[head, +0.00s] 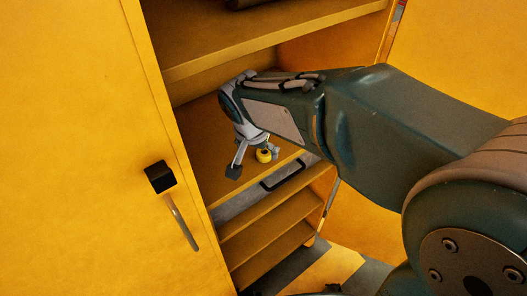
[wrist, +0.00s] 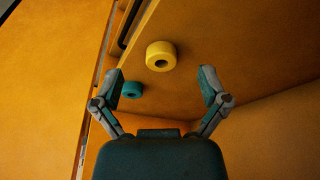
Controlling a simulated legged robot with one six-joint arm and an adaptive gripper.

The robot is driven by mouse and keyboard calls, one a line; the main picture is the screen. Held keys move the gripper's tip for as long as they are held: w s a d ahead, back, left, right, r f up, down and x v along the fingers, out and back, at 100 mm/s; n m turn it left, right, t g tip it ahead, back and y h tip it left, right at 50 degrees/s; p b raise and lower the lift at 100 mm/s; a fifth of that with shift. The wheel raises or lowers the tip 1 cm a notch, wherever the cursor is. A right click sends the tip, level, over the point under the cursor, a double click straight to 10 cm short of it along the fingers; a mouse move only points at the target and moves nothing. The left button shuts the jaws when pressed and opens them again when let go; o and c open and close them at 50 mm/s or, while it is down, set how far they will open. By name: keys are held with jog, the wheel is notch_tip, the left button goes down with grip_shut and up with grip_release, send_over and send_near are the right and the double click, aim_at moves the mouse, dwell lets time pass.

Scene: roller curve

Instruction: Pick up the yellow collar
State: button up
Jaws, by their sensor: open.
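The yellow collar (wrist: 161,56) is a short ring with a dark hole, lying on an orange-yellow shelf in the wrist view. It lies ahead of my gripper (wrist: 163,85), roughly between the lines of the two spread fingers and a little beyond their tips. My gripper is open and empty. In the head view, the collar (head: 264,155) shows as a small yellow piece beside my gripper's fingers (head: 254,163), partly crowded by them. A teal collar (wrist: 132,90) lies on the same shelf, close to the left finger in the wrist view.
The shelf (head: 207,150) is inside a yellow cabinet, with another shelf (head: 265,40) above and several lower ones below. A cabinet door (head: 75,150) with a handle (head: 181,222) stands at left. A dark handle (head: 283,176) shows near the shelf's front edge.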

aim_at(261, 158)
jog(key=shift+w+d, duration=0.3)
jog(key=shift+w, duration=0.3)
jog(key=shift+w+d, duration=0.25)
jog(key=shift+w, duration=0.35)
jog(key=x, duration=0.4)
jog(key=shift+w+a+f, duration=0.1)
jog(key=shift+w+f, duration=0.15)
jog(key=shift+w, duration=0.1)
jog(key=shift+w+f, duration=0.1)
jog(key=shift+f, duration=0.15)
jog(key=c, duration=1)
